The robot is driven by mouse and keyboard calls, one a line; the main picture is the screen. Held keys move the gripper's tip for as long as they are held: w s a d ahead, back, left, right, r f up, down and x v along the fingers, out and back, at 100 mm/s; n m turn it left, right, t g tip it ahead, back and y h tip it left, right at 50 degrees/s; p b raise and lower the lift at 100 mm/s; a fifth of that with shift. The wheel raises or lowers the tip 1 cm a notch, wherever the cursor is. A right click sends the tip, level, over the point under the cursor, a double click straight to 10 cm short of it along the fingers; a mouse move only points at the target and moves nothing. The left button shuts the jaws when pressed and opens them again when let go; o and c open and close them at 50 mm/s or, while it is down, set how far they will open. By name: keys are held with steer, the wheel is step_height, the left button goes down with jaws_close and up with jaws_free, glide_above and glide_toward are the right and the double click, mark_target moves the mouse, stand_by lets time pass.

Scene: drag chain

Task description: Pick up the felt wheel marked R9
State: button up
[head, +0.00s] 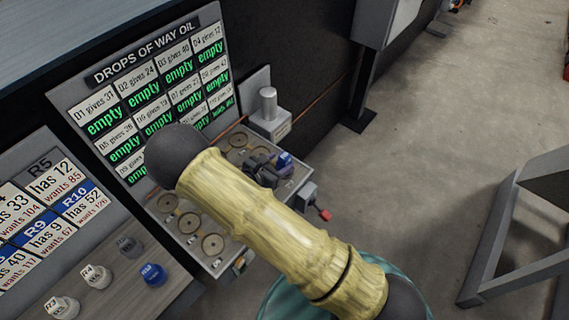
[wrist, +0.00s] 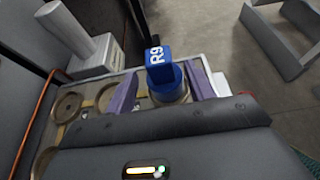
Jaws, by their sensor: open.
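The felt wheel marked R9 (wrist: 159,68) is a blue piece with a white label on its upright top. It stands at the corner of a tray with round seats (wrist: 68,106), and its lower part is partly hidden. In the wrist view, my gripper (wrist: 160,88) is open, with one purple finger on each side of the wheel. I cannot tell whether either finger touches it. In the head view, the blue piece (head: 285,159) shows just beyond my dark gripper (head: 265,168), and my arm covers part of the tray (head: 222,263).
A grey post on a block (head: 268,112) stands at the tray's back edge. A "Drops of way oil" board (head: 150,90) rises behind. Several marked pieces, including a blue one (head: 152,274), stand on the left bench (head: 120,290). Open floor (head: 440,130) lies to the right.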

mark_target(281, 161)
steer(key=x, duration=0.1)
steer(key=p+x, duration=0.1)
steer(key=x, duration=0.2)
steer(key=shift+w+d+r+p, duration=0.15)
steer(key=shift+d+r+p, duration=0.05)
steer(key=shift+d+p, duration=0.15)
steer(key=shift+w+d+f, duration=0.1)
steer(key=shift+w+f, duration=0.1)
steer(key=shift+w, duration=0.05)
steer(key=c, duration=1.1)
